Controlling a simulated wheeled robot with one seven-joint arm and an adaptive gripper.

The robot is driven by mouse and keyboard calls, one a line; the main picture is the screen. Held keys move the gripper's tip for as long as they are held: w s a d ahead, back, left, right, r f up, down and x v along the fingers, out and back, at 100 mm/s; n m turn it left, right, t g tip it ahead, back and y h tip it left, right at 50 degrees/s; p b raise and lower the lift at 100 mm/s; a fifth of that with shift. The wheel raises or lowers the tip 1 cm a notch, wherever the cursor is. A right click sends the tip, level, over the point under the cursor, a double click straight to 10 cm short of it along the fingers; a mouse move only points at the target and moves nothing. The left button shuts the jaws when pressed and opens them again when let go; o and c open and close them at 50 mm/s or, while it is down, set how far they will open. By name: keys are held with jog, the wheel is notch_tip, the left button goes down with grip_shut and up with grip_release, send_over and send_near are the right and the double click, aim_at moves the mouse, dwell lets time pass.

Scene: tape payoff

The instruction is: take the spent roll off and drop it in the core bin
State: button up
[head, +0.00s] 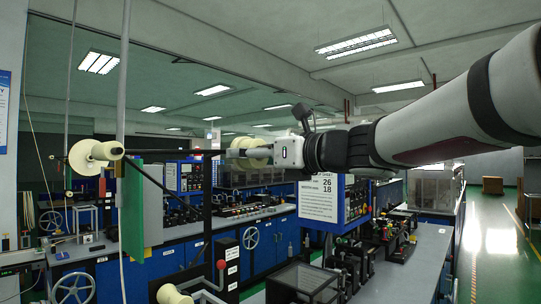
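My gripper (243,153) reaches in from the right, level, and points left. A cream flanged roll (250,143) shows at its fingers, at the right end of a dark horizontal rod (170,152). The fingers overlap this roll in the picture; I cannot tell whether they grip it or are only in front of or beside it. Another cream roll (88,157) sits at the rod's left end, clear of my gripper. A third cream roll (172,294) is at the bottom edge, partly cut off. A dark open-topped box (303,282) stands low in the middle and may be the core bin; its inside looks empty.
A thin upright pole and a green panel (132,212) stand left of my gripper. A red-knobbed lever (221,265) rises below. A white sign (318,198) hangs below my wrist. Blue benches with equipment fill the back. Green floor (495,270) is open at the right.

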jog(key=c, duration=0.8)
jog(key=shift+o, duration=0.2)
jog(key=shift+r, duration=0.4)
jog(key=v, duration=0.9)
jog(key=shift+s+d, duration=0.2)
dwell(0.8)
